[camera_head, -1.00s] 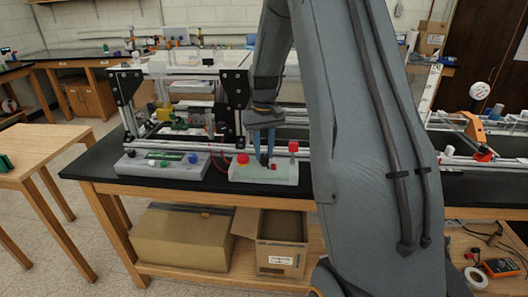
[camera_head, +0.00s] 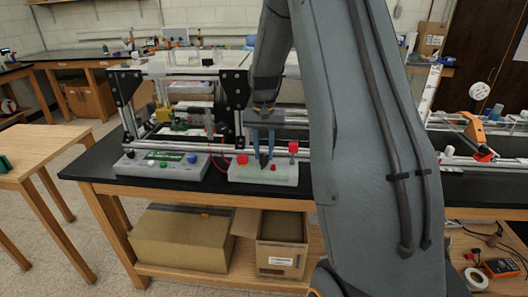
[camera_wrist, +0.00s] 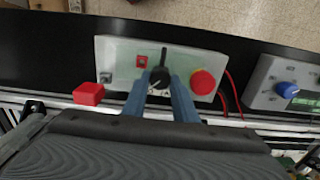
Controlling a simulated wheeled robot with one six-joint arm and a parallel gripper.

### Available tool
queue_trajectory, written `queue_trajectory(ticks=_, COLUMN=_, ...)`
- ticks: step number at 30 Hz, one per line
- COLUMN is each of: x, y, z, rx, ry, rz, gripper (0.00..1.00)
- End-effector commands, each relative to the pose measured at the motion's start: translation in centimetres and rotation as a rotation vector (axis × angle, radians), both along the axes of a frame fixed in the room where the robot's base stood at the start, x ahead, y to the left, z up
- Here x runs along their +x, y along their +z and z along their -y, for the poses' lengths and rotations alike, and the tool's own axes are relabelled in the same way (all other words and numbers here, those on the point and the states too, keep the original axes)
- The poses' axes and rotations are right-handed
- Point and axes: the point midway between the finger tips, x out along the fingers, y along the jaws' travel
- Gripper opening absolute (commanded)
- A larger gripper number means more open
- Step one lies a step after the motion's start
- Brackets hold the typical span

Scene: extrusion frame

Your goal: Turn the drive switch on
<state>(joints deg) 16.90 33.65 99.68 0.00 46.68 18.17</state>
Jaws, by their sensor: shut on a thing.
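The drive switch appears as a black rotary knob (camera_wrist: 160,78) with a long pointer, on a pale control box (camera_wrist: 122,48). In the wrist view the pointer stands nearly straight up, toward the box's far edge. My gripper (camera_wrist: 159,84) has its two blue fingers on either side of the knob and is shut on it. In the head view my gripper (camera_head: 264,164) points down onto the top of the box (camera_head: 240,176). The fingers mostly hide the knob there.
A red mushroom button (camera_wrist: 203,82) sits beside the knob, with a small red button (camera_wrist: 142,61) on its other side. A raised red block (camera_wrist: 88,93) stands near the box. A second control box (camera_head: 160,165) lies to the left on the black bench.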

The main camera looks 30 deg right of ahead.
Motion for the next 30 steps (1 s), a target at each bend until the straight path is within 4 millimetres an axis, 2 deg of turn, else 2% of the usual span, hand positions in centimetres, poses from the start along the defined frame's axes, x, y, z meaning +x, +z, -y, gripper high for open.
queue_trajectory(ticks=7, x=0.1, y=0.2, z=0.0, rx=-0.001, ry=0.001, rz=0.003, gripper=0.03)
queue_trajectory(ticks=8, x=0.1, y=0.2, z=0.0, rx=-0.001, ry=0.001, rz=0.003, gripper=0.29)
queue_trajectory(ticks=11, x=0.1, y=0.1, z=0.0, rx=-0.001, ry=0.001, rz=0.003, gripper=0.44)
queue_trajectory(ticks=22, x=0.1, y=0.6, z=0.0, rx=0.000, ry=0.002, rz=0.002, gripper=0.44)
queue_trajectory(ticks=30, x=0.2, y=4.5, z=0.0, rx=-0.001, ry=0.002, rz=0.005, gripper=0.44)
